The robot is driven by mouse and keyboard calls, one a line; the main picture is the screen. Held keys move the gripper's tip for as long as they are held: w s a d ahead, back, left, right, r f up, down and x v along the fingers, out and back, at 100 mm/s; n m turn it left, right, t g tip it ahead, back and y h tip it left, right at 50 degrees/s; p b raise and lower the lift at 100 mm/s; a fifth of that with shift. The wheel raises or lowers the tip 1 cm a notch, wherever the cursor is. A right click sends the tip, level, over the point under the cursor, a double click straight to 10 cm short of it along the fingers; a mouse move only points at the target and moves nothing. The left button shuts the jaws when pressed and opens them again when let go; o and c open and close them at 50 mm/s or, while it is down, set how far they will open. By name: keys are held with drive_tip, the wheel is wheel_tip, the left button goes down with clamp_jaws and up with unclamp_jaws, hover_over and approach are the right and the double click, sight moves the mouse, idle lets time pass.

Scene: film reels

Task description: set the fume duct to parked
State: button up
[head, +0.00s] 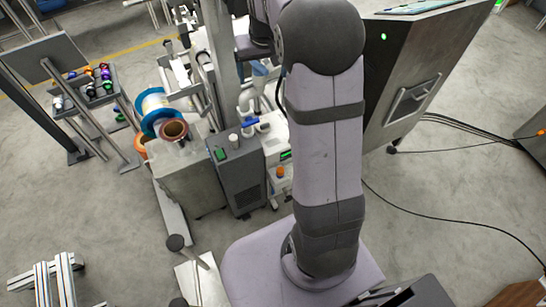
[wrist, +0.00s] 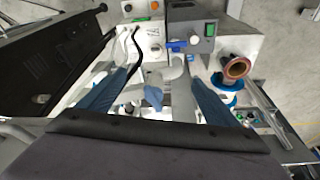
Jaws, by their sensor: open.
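I cannot tell for certain which part is the fume duct. Between my fingers in the wrist view is a pale grey curved piece (wrist: 178,88) with a light blue part (wrist: 154,97) beside it; no contact is visible. A dark blue handle (wrist: 176,46) shows beyond them, by the grey control box (wrist: 203,32); in the head view the handle (head: 250,120) sits near the top of that box (head: 238,170). My gripper (wrist: 158,78) is open, its blue fingers wide apart, above this machine. In the head view my arm hides most of it.
A copper-coloured ring (head: 173,130) and a blue-rimmed reel (head: 153,103) stand left of the box. A white unit with an orange knob (wrist: 155,5) adjoins it. A large metal cabinet (head: 415,75) stands right, cables on the floor. A rack of small coloured items (head: 95,85) is far left.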

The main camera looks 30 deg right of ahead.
drive_tip(key=s+a+f+g, duration=0.1)
drive_tip(key=s+a+f, duration=0.2)
drive_tip(key=s, duration=0.7)
drive_tip(key=s+a+f+n+g+y+b, duration=0.1)
drive_tip(key=s+a+f+g, duration=0.1)
drive_tip(key=s+a+f, duration=0.2)
drive_tip(key=s+f, duration=0.3)
drive_tip(key=s, duration=0.3)
drive_tip(key=shift+s+a+g+b, duration=0.15)
drive_tip(key=shift+s+g+b, duration=0.15)
drive_tip(key=shift+s, duration=0.05)
